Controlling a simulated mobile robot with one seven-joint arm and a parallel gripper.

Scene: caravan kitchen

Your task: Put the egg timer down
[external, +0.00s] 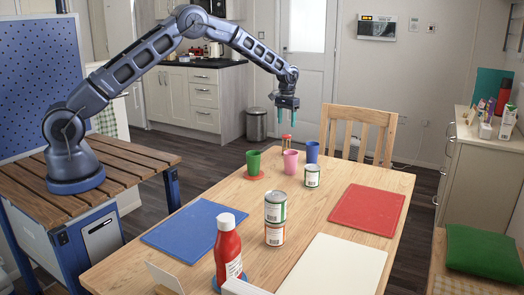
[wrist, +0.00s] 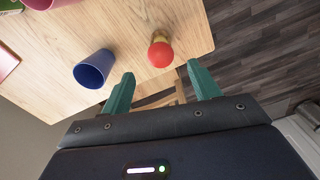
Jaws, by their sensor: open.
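The egg timer appears to be the small object with a round red top (wrist: 161,54) and a yellowish lower part. In the wrist view it stands on the wooden table near an edge. In the external view it is the small red shape (external: 287,140) at the table's far end. My gripper (external: 285,120) is above it, pointing down, with its teal fingers apart and nothing between them. In the wrist view the timer is just beyond the open fingertips (wrist: 161,70), clear of both.
A blue cup (external: 312,152), pink cup (external: 291,162) and green cup (external: 253,162) stand nearby. Cans (external: 275,208), a red bottle (external: 228,250), and blue (external: 190,226), red (external: 368,209) and white mats lie farther forward. A wooden chair (external: 357,130) stands at the far end.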

